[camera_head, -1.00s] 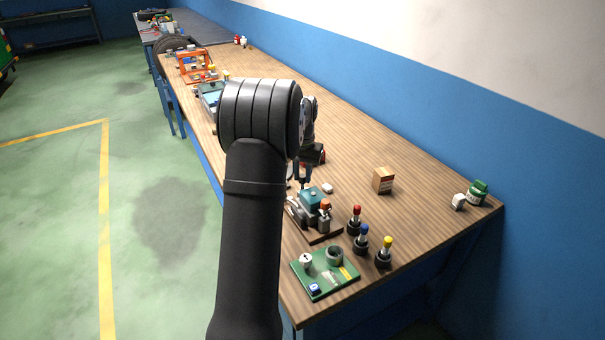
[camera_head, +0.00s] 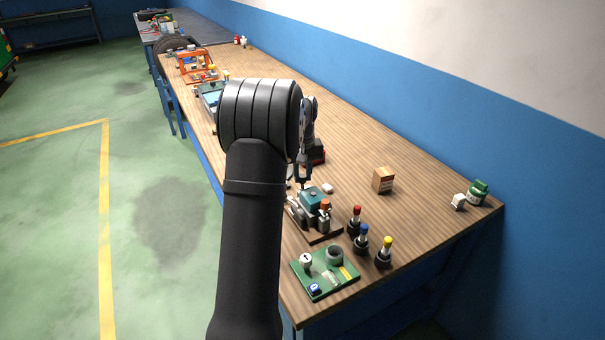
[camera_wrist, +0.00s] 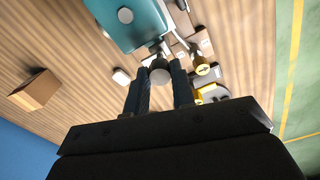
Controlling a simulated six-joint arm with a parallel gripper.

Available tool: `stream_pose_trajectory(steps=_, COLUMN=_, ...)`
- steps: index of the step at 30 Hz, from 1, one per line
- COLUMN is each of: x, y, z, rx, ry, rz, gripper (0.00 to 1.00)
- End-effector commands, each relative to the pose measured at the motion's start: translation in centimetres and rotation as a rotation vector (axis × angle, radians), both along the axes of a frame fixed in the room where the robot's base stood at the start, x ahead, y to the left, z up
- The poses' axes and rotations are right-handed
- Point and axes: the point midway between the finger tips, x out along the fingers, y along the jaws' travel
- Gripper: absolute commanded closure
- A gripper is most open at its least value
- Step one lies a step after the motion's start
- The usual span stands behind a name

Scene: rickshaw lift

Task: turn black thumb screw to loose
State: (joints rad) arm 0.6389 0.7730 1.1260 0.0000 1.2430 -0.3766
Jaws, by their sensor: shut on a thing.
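The fixture with a teal block (camera_head: 312,199) stands on a brown base near the front of the bench. My gripper (camera_head: 302,184) points down at the rear left of this fixture. In the wrist view, my gripper's fingers (camera_wrist: 160,80) stand on both sides of a small round grey-dark knob (camera_wrist: 160,73), which I take for the thumb screw. They are shut on it. Its shaft and threads are hidden. In the head view the knob cannot be made out.
A cardboard box (camera_head: 383,180) stands to the right. Red, blue and yellow-topped posts (camera_head: 361,240) and a green board (camera_head: 324,272) lie in front. A small white block (camera_head: 327,188) is close to my gripper. The bench middle is mostly clear.

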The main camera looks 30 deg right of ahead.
Motion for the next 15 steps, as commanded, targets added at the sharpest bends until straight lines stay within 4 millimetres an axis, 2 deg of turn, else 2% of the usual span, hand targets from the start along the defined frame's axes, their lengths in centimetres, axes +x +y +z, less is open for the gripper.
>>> stream_pose_trajectory(steps=11, x=0.04, y=-0.03, z=0.1, rx=-0.001, ry=-0.002, rz=0.005, gripper=1.0)
stream_pose_trajectory(steps=12, x=0.04, y=-0.03, z=0.1, rx=-0.001, ry=-0.002, rz=0.005, gripper=0.73)
stream_pose_trajectory(steps=15, x=0.03, y=-0.03, z=0.08, rx=-0.001, ry=-0.002, rz=0.004, gripper=0.55)
